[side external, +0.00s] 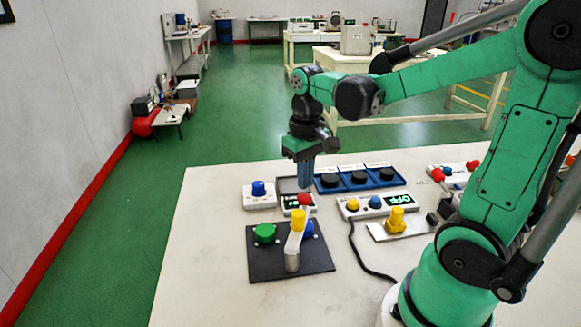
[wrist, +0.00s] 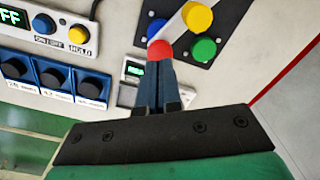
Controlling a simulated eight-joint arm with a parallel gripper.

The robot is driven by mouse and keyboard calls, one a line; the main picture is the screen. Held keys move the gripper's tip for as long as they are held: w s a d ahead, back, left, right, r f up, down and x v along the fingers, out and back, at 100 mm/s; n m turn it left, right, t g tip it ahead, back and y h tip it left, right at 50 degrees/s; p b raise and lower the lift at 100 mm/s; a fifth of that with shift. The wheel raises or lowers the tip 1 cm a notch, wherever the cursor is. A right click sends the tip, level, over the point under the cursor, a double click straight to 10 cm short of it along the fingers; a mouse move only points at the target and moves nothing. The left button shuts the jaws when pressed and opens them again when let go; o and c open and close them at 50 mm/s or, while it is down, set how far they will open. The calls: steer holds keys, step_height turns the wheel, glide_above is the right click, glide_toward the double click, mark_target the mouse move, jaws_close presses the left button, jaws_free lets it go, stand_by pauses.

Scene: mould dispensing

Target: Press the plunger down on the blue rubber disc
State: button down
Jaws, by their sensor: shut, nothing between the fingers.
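The blue rubber disc (side external: 308,229) sits on a black base plate (side external: 265,267), partly hidden behind a pale arm (side external: 292,245). It also shows in the wrist view (wrist: 157,28). The pale arm carries a yellow cap (side external: 298,220) and has a red knob (side external: 305,199) at its end; which part is the plunger I cannot tell. A green disc (side external: 265,233) stands at the plate's left. My gripper (side external: 305,187) is shut and empty, pointing down. In the wrist view its fingertips (wrist: 160,62) lie close to the red knob (wrist: 160,49); contact is unclear.
A blue tray with black knobs (side external: 358,188) lies right of my gripper. A white box with a blue button (side external: 259,195) is at left. A controller with a display (side external: 376,206) and a yellow-knobbed metal plate (side external: 398,224) stand at right. The table's front left is clear.

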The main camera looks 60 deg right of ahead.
mark_target(304, 196)
steer(key=shift+f, duration=1.45)
step_height(304, 196, up, 12)
stand_by(1.2)
steer(key=a+f+n+t, duration=0.3)
steer(key=a+f+t, duration=0.4)
steer(key=a, duration=0.1)
steer(key=shift+s+a, duration=0.15)
steer(key=shift+s, duration=0.1)
